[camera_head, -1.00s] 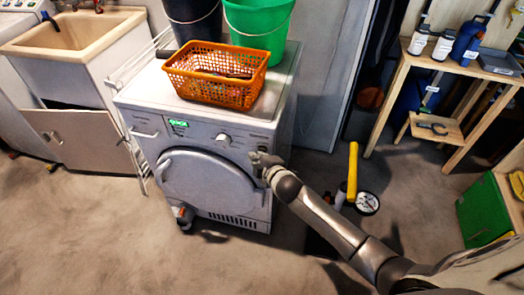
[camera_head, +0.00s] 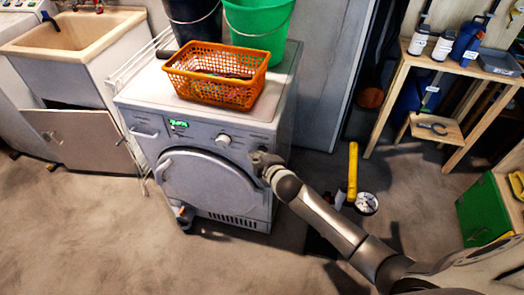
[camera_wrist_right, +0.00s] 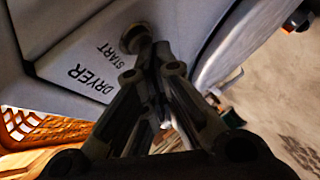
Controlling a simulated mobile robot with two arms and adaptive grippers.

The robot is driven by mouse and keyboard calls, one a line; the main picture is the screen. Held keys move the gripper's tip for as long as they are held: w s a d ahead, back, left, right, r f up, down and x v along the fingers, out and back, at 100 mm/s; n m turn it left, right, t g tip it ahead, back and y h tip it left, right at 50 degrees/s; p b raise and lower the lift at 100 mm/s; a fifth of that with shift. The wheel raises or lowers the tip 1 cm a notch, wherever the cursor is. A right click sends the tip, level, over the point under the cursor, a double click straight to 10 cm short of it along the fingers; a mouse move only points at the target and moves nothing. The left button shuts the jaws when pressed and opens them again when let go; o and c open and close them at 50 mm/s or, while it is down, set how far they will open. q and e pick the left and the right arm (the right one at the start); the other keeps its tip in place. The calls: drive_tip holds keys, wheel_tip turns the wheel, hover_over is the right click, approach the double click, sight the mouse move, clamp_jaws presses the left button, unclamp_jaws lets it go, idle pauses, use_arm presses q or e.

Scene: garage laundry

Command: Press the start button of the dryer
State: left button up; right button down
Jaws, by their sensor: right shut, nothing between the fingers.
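The white dryer (camera_head: 205,185) stands in the middle of the head view, with a green lit display (camera_head: 179,124) and a round knob (camera_head: 223,141) on its front panel. My right gripper (camera_head: 259,160) is at the right part of the dryer's front. In the right wrist view the round start button (camera_wrist_right: 135,37) shows beside the printed words "DRYER START". The shut, empty fingers of my right gripper (camera_wrist_right: 157,50) end right by this button; I cannot tell whether they touch it. In the head view the gripper hides the button. My left gripper is not in view.
An orange basket (camera_head: 215,85), a green bucket (camera_head: 258,25) and a dark bucket (camera_head: 193,20) stand on the dryer. A sink (camera_head: 85,40) is at the left. A yellow tool (camera_head: 352,170) is on the floor at right.

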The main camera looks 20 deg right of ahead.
drive_tip(key=shift+s+a, duration=0.35)
drive_tip(key=shift+s, duration=0.2)
drive_tip(key=s+a+p, duration=0.1)
drive_tip(key=s, duration=0.1)
drive_tip(key=s+a, duration=0.1)
drive_tip(key=s, duration=0.1)
drive_tip(key=shift+a+p, duration=0.35)
drive_tip(key=shift+a, duration=0.05)
idle(0.6)
